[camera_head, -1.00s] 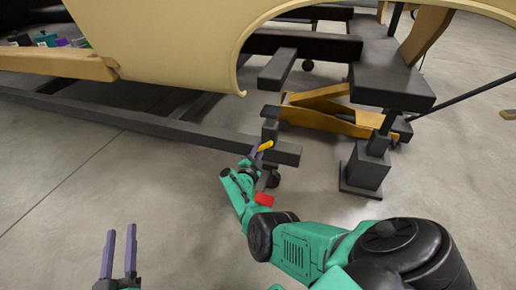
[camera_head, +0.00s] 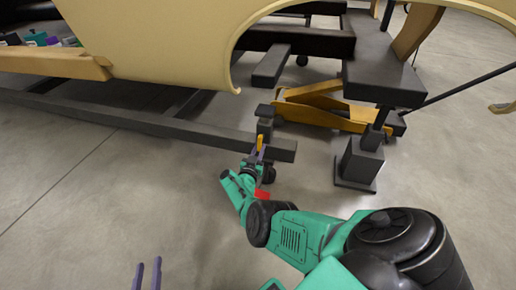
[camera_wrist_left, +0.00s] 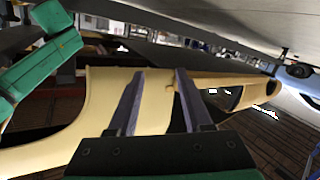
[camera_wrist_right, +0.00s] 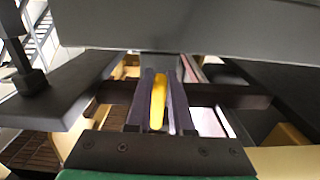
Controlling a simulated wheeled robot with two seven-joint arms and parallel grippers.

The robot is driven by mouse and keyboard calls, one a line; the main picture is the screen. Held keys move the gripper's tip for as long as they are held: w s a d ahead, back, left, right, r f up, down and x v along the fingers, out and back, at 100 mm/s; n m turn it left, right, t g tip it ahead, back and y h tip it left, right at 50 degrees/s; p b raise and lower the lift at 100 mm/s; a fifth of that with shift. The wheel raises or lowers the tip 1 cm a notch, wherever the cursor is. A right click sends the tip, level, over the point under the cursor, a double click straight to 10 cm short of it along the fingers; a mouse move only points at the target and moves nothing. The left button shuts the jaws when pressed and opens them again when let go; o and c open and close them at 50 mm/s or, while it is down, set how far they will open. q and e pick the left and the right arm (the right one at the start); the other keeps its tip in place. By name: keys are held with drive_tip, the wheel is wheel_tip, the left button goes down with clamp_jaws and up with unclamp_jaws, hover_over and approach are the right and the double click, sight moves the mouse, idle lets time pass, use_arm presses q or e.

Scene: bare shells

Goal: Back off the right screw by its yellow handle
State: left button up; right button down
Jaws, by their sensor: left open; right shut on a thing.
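The yellow handle (camera_head: 260,142) of the right screw shows at the end of the dark frame rail, under the cream car shell. In the right wrist view the yellow handle (camera_wrist_right: 158,100) stands between the two fingers. My right gripper (camera_head: 260,155) is shut on it; the fingers (camera_wrist_right: 160,100) press close along both its sides. The screw's shaft is hidden. My left gripper (camera_head: 147,272) is open and empty, low in the head view, far from the screw. The left wrist view shows its two fingers (camera_wrist_left: 158,100) apart, with the cream shell behind them.
The cream shell (camera_head: 150,45) hangs above the dark rail (camera_head: 150,122). A black stand (camera_head: 360,165) and a yellow floor jack (camera_head: 325,108) with a long black lever stand right of the rail end. The grey floor at the front left is clear.

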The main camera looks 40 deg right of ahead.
use_arm(q)
drive_tip(key=shift+s+f+g, duration=0.5)
drive_tip(key=shift+s+f, duration=0.2)
drive_tip(key=shift+f, duration=0.2)
use_arm(e)
drive_tip(key=shift+s+n, duration=0.1)
drive_tip(key=shift+n, duration=0.4)
drive_tip(key=shift+f, duration=0.1)
drive_tip(key=c, duration=0.8)
unclamp_jaws()
drive_tip(key=shift+d, duration=0.1)
use_arm(q)
drive_tip(key=shift+r, duration=0.1)
use_arm(e)
drive_tip(key=shift+s, duration=0.1)
